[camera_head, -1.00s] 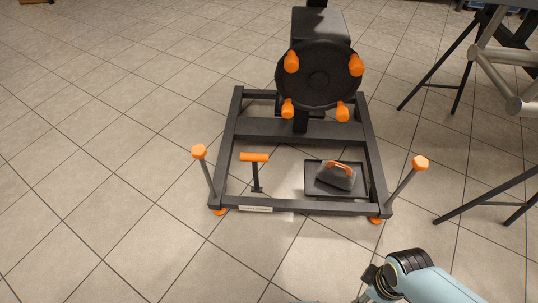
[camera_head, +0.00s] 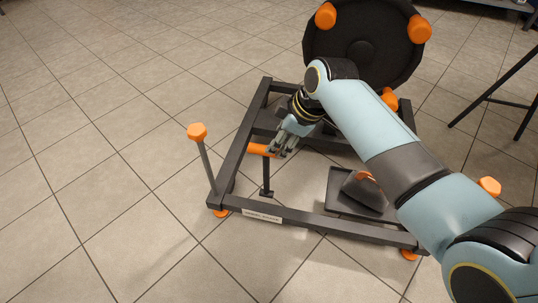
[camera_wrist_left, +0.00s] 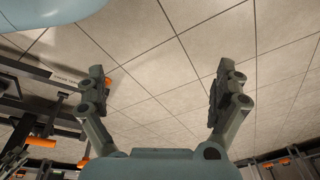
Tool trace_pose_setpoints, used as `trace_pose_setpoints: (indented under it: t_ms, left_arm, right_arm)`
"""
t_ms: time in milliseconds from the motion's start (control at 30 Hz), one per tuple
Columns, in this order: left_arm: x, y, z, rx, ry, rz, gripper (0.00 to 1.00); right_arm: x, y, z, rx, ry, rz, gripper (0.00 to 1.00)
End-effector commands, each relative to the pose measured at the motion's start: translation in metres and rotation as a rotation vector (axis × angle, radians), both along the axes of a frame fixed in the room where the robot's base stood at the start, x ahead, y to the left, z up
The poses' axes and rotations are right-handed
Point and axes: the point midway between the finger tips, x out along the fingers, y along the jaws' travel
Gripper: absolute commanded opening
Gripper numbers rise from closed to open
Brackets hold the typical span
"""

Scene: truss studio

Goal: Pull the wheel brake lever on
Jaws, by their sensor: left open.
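The lever (camera_head: 266,177) is a dark upright post with an orange crossbar handle, standing inside the black frame near its front left. My right gripper (camera_head: 280,152) is at the right end of the orange handle and partly overlaps it. Whether it grips, touches or only sits in front of the handle, and how far its fingers are apart, I cannot tell. My left gripper (camera_wrist_left: 160,74) shows only in the left wrist view, open and empty, with bare tiled floor beyond its fingers. An orange bar, seemingly the handle (camera_wrist_left: 40,141), shows at the lower left there.
The black frame (camera_head: 330,226) carries a label plate (camera_head: 262,215). A post with an orange knob (camera_head: 197,131) stands at its left corner; another knob (camera_head: 490,186) is at right. A tray holds a dark block (camera_head: 364,192). A black disc (camera_head: 362,48) with orange knobs stands behind. Floor at left is clear.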

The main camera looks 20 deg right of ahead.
Motion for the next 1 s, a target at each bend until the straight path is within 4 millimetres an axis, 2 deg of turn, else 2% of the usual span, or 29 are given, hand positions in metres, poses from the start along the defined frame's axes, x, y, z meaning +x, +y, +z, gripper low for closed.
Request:
trace_pose_setpoints:
  t_ms: [33, 267, 500, 867, 900, 1000]
  left_arm:
    - [0.003, -0.003, 0.001, -0.007, -0.015, -0.003, 1.00]
    - [0.020, -0.016, 0.035, -0.038, -0.109, -0.013, 1.00]
    - [0.034, -0.016, 0.019, -0.042, -0.228, -0.013, 1.00]
    - [0.038, -0.017, 0.019, -0.043, -0.259, -0.014, 1.00]
    - [0.038, -0.017, 0.019, -0.043, -0.259, -0.014, 1.00]
    - [0.038, -0.017, 0.019, -0.043, -0.259, -0.014, 1.00]
  right_arm:
    - [0.002, 0.003, -0.019, 0.001, 0.008, 0.000, 0.50]
    - [0.017, 0.012, -0.060, 0.000, 0.010, 0.000, 0.50]
    - [0.025, 0.016, -0.071, -0.001, 0.004, 0.000, 0.50]
    - [0.027, 0.016, -0.072, -0.001, 0.002, -0.001, 0.50]
    - [0.027, 0.016, -0.072, -0.001, 0.002, -0.001, 0.49]
    - [0.027, 0.017, -0.072, -0.001, 0.002, -0.001, 0.36]
